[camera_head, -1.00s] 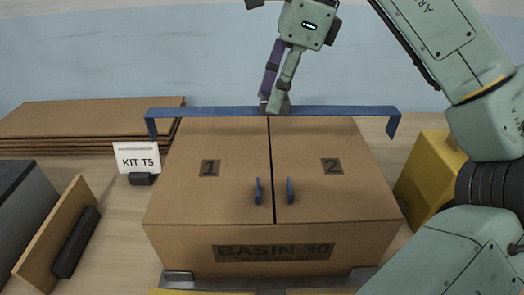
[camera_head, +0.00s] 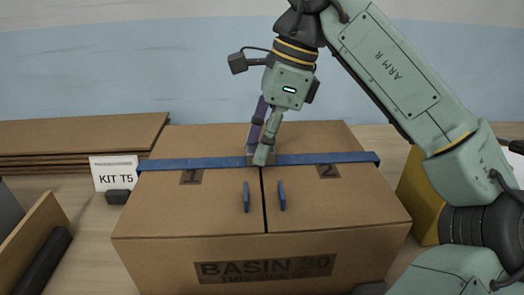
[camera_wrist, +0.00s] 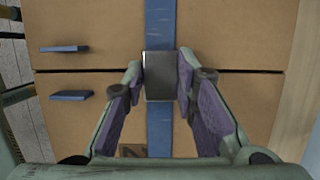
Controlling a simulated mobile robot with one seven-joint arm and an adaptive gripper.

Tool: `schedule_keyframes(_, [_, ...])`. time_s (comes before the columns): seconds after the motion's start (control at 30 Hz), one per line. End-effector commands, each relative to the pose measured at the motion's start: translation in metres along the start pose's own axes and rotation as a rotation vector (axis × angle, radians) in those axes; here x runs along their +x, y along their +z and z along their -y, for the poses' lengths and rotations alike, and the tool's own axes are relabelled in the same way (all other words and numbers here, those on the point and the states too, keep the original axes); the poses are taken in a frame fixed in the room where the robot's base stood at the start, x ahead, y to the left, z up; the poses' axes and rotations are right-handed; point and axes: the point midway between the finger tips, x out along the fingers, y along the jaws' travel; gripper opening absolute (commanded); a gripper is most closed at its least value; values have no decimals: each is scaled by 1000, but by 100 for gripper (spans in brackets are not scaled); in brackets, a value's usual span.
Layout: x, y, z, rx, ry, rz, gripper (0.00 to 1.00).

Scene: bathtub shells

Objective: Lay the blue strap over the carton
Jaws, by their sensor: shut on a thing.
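The blue strap (camera_head: 205,163) runs left to right across the top of the carton (camera_head: 210,222), over its middle, and partly covers the 1 and 2 labels. Its ends reach the carton's left and right edges. My gripper (camera_head: 261,155) points down at the strap's middle and is shut on a grey block on it. In the wrist view the strap (camera_wrist: 160,130) runs up and down the picture, with my gripper's fingers (camera_wrist: 159,77) on both sides of the grey block. The carton (camera_wrist: 230,40) lies beneath. Whether the strap rests fully on the lid is hard to tell.
Two blue tabs (camera_head: 246,197) stand on the lid in front of the strap. Flat cardboard sheets (camera_head: 70,135) and a KIT T5 card (camera_head: 113,173) are at the left. A yellow block (camera_head: 420,200) stands to the right, beside my arm.

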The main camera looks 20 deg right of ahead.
Motion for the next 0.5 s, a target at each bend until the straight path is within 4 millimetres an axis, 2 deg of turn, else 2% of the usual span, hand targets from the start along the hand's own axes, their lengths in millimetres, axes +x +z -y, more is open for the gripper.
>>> schedule_keyframes(0.3, [2, -1, 0, -1, -1, 1, 0])
schedule_keyframes(0.33, [1, 0, 0, 0, -1, 0, 28])
schedule_keyframes(0.5, [1, 0, 0, 0, -1, 0, 39])
